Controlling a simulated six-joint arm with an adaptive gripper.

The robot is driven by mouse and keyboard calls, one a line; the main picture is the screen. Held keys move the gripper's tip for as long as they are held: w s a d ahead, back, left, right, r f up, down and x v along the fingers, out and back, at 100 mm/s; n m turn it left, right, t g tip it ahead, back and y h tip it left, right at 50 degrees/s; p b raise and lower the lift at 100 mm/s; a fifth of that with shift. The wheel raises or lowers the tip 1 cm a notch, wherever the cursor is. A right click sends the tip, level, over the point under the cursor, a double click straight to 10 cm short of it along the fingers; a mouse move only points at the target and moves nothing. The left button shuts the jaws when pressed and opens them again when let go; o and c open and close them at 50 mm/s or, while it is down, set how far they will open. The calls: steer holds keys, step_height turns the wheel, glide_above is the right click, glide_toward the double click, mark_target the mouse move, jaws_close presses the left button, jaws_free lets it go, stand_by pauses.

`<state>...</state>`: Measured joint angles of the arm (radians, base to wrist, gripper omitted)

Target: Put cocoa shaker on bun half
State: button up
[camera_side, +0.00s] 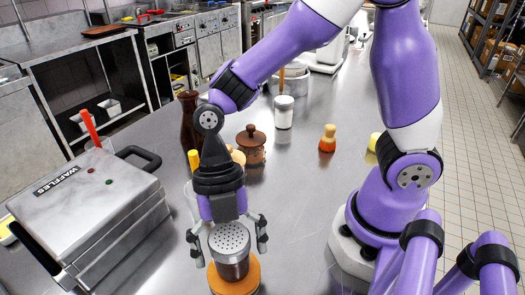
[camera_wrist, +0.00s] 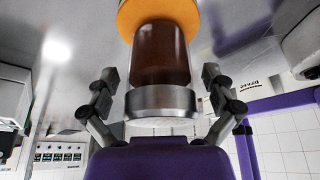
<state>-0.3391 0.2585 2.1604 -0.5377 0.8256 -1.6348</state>
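The cocoa shaker (camera_side: 232,262), brown with a perforated silver lid, stands upright on the orange-tan bun half (camera_side: 246,285) in the side view. In the wrist view the shaker (camera_wrist: 160,52) is between my fingers, with its metal lid end nearest me and the bun half (camera_wrist: 158,12) at its far end. My gripper (camera_side: 228,241) is open, its two fingers one on each side of the shaker near the lid. In the wrist view there is a visible gap between each finger and the shaker. The shaker hides most of the bun half's top.
Behind my gripper are a dark bottle (camera_side: 187,115), a brown wooden pot (camera_side: 251,146), a white jar (camera_side: 284,113) and a small brush (camera_side: 327,139).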

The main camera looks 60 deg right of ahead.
steer(key=v, duration=1.2)
steer(key=d+m+t+h, duration=0.1)
steer(key=d+m+t, duration=0.3)
steer(key=m, duration=0.9)
steer(key=s+d+r+m+t+h, duration=0.1)
steer(key=d+m+t, duration=0.3)
steer(key=d+m, duration=0.5)
steer(key=m+h, duration=0.1)
steer(key=m, duration=0.4)
steer(key=shift+s+d+t, duration=0.15)
steer(key=shift+s+t, duration=0.1)
steer(key=shift+t, duration=0.15)
